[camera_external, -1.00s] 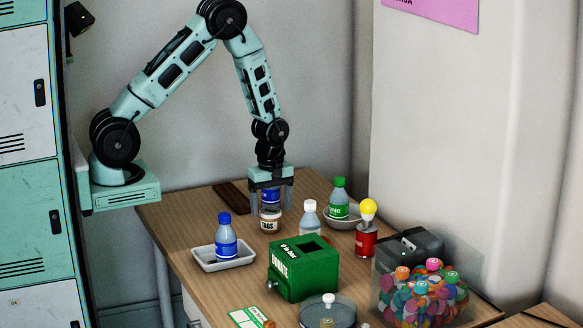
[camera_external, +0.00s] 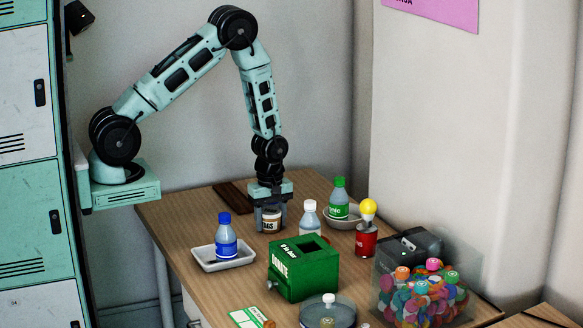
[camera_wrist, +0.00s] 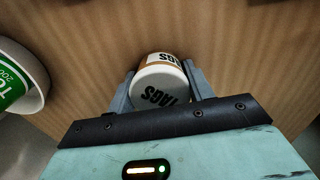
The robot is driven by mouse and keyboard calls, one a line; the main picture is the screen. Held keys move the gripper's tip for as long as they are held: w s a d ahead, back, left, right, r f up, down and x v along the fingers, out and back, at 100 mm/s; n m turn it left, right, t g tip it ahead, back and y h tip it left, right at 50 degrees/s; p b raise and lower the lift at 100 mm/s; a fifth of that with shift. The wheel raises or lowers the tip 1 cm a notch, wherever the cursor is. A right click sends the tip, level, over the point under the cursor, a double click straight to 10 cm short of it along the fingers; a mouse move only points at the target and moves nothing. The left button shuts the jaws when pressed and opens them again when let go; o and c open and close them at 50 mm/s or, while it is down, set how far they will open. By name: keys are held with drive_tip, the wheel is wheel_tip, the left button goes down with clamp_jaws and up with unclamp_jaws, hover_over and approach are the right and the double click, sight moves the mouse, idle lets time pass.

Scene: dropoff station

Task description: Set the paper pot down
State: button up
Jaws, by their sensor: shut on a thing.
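In the external view the pot (camera_external: 271,222) is low, at about the height of the wooden table top. My gripper (camera_external: 271,214) points straight down over it, fingers either side of it. In the wrist view my gripper (camera_wrist: 160,92) has its grey jaws against the pot's two sides. The pot looks upright. Its underside is hidden, so I cannot see any gap to the table.
A clear white-capped bottle (camera_external: 309,218) stands close right of my gripper. A blue-capped bottle (camera_external: 226,238) stands in a white tray (camera_external: 207,265). A green-capped bottle (camera_external: 339,200) stands in a bowl (camera_external: 351,224). The green donation box (camera_external: 304,271) is in front.

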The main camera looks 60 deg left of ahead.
drive_tip(key=shift+r, duration=0.15)
wheel_tip(320, 180, up, 11)
drive_tip(key=shift+f, duration=0.1)
wheel_tip(320, 180, up, 4)
drive_tip(key=m+p, duration=0.6)
drive_tip(key=m, duration=0.7)
hover_over(364, 291)
wheel_tip(364, 291, down, 10)
drive_tip(key=shift+s+r+p, duration=0.1)
drive_tip(key=shift+r+p, duration=0.1)
drive_tip(key=shift+p, duration=0.55)
drive_tip(key=shift+m, duration=0.3)
drive_tip(key=shift+f+p, duration=0.55)
drive_tip(key=shift+f, duration=2.05)
